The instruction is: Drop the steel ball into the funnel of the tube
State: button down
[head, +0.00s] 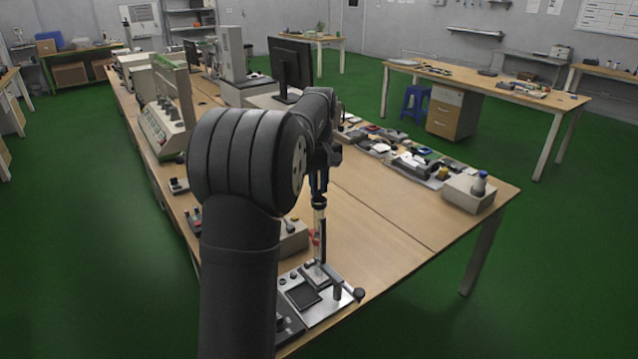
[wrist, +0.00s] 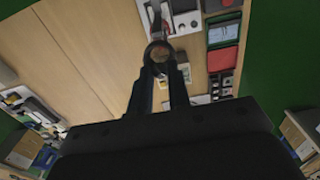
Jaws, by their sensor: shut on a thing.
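My gripper (head: 319,192) points down over the upright tube (head: 320,243) at the front of the wooden bench. The tube is slim and stands on a metal test stand (head: 335,313), with a red part beside it. In the wrist view my gripper (wrist: 160,66) is closed to a small gap. The ball is not clear in either view, being small and partly hidden by the fingers. The fingertips appear just above or at the tube's top.
A grey box (head: 293,237) stands left of the tube. A monitor (head: 290,66) and instruments line the far and left sides. The bench right of the tube is clear.

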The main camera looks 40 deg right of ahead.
jog(key=c, duration=1.3)
grip_release()
jog(key=shift+r, duration=0.1)
jog(key=shift+r, duration=2.45)
jog(key=shift+f, duration=0.15)
notch_tip(320, 180, down, 5)
jog(key=shift+r, duration=0.85)
